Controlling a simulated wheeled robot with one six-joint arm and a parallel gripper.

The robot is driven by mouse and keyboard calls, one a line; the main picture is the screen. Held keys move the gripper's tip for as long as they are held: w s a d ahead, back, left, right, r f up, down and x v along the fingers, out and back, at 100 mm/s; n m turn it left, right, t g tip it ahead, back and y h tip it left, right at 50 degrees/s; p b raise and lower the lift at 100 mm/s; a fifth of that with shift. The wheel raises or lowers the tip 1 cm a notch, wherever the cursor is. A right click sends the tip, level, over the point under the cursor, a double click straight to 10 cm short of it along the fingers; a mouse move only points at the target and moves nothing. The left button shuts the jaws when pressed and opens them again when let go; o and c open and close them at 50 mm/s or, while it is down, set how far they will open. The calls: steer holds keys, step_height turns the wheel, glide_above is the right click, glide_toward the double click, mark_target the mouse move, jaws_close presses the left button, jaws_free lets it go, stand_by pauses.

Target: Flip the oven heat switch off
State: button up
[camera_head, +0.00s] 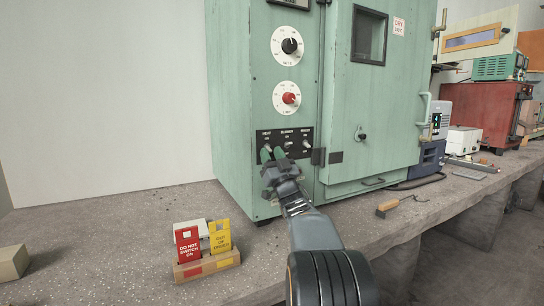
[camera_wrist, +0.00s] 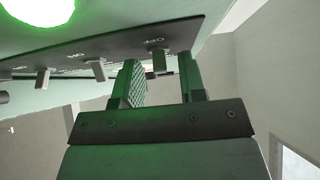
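The green oven (camera_head: 232,110) stands on the bench, with a dark switch panel (camera_head: 299,136) low on its front. The heat switch (camera_head: 267,147) is the leftmost of three toggles in the head view, partly behind my gripper. My gripper (camera_head: 272,155) is at the panel's lower left, fingers pointing at it. In the wrist view the panel appears inverted. There the heat switch (camera_wrist: 159,59) shows between the two spread fingers of my gripper (camera_wrist: 162,82), with gaps on both sides. I cannot tell its exact lever position.
The blower switch (camera_wrist: 98,70) and a third toggle (camera_wrist: 43,78) are beside the heat switch. A red-knob dial (camera_head: 289,98) and a black-knob dial (camera_head: 290,46) are above. A tag holder (camera_head: 208,266) with red and yellow tags and a wooden-handled tool (camera_head: 388,206) lie on the bench.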

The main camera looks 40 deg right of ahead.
steer(key=v, duration=1.3)
steer(key=shift+s+f+p, duration=0.2)
steer(key=shift+s+p, duration=0.15)
